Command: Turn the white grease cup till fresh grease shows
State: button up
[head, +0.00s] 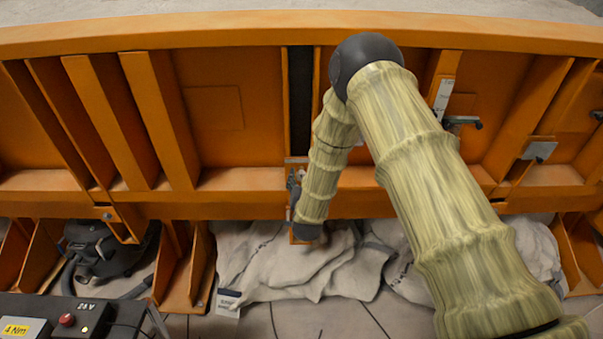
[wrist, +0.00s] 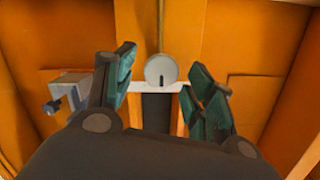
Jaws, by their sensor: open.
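The white grease cup (wrist: 161,70) shows in the wrist view as a round pale disc with a small dark slot at its lower middle. It sits at the top of a white plate (wrist: 146,87) above a dark upright strip. My gripper (wrist: 160,80) is open, with one green-padded finger left of the cup and one right of it. The fingers look apart from the cup, but I cannot judge the depth. In the head view my gripper (head: 294,190) is at the orange beam, mostly hidden by my arm, and the cup cannot be made out. No grease can be made out.
A grey clamp-like fitting (wrist: 67,92) is left of my fingers. Orange ribs (head: 160,115) stand on both sides. Crumpled pale cloth (head: 270,262) lies below the beam. A dark vacuum-like machine (head: 95,250) and a control box (head: 70,318) with a red button are at the lower left.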

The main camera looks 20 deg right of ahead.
jog(key=shift+x, duration=1.3)
jog(key=c, duration=1)
jog(key=shift+f, duration=0.1)
